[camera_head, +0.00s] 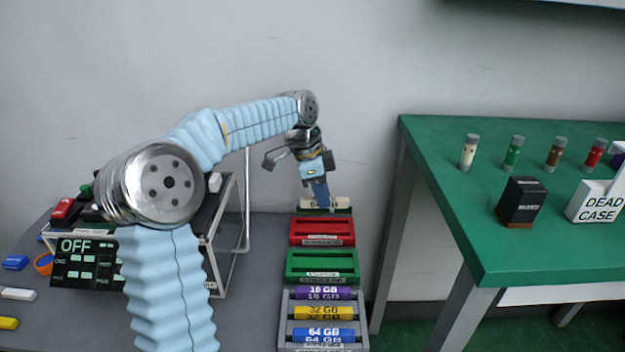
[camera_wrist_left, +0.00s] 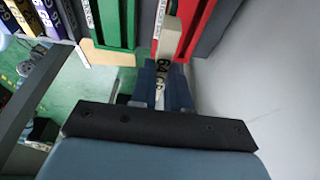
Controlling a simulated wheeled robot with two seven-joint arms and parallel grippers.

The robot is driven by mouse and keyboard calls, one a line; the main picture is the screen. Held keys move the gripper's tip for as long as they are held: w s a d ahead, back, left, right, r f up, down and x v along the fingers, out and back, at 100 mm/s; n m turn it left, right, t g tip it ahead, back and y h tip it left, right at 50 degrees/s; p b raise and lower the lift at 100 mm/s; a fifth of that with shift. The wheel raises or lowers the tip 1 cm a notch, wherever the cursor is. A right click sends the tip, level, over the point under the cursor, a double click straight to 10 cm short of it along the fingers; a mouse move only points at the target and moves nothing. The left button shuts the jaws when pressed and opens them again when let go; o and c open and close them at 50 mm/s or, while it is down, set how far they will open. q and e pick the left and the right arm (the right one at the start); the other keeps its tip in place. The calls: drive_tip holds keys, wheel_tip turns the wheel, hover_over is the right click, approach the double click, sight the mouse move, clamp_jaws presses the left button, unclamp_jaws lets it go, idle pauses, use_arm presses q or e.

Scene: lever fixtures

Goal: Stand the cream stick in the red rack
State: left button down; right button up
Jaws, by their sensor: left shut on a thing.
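My left gripper (camera_head: 320,197) is shut on the cream stick (camera_head: 341,203), whose two ends stick out at either side of the fingers in the head view. In the left wrist view the cream stick (camera_wrist_left: 168,38) shows between the blue fingers, with lettering that seems to read 64 GB. The red rack (camera_head: 322,231) has dark slots and a label on its front. In the head view the stick appears just above and beyond it. In the left wrist view the stick overlaps the red rack (camera_wrist_left: 195,28), and I cannot tell whether they touch. My right gripper is out of view.
A green rack (camera_head: 322,264) stands nearer, then a grey rack (camera_head: 283,325) with purple, yellow and blue sticks. A black box marked OFF (camera_head: 85,262) and loose coloured pieces are at left. A green table (camera_head: 445,210) with small vials stands at right. The wall is close behind.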

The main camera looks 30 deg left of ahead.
sight(321, 211)
use_arm(q)
drive_tip(key=shift+w+a, duration=0.2)
drive_tip(key=shift+a, duration=0.05)
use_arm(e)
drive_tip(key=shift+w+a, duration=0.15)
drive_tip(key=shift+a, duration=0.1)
use_arm(q)
drive_tip(key=shift+r, duration=0.15)
drive_tip(key=shift+f+b, duration=1.95)
drive_tip(key=shift+f, duration=1.05)
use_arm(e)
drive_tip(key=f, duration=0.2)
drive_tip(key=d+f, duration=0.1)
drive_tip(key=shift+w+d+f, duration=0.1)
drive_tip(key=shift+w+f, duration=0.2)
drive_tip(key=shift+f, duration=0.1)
use_arm(q)
drive_tip(key=shift+p, duration=0.45)
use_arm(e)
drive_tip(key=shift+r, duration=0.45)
use_arm(q)
drive_tip(key=shift+f+b, duration=1)
drive_tip(key=shift+f, duration=0.5)
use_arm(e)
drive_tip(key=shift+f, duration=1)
use_arm(q)
drive_tip(key=c, duration=1)
unclamp_jaws()
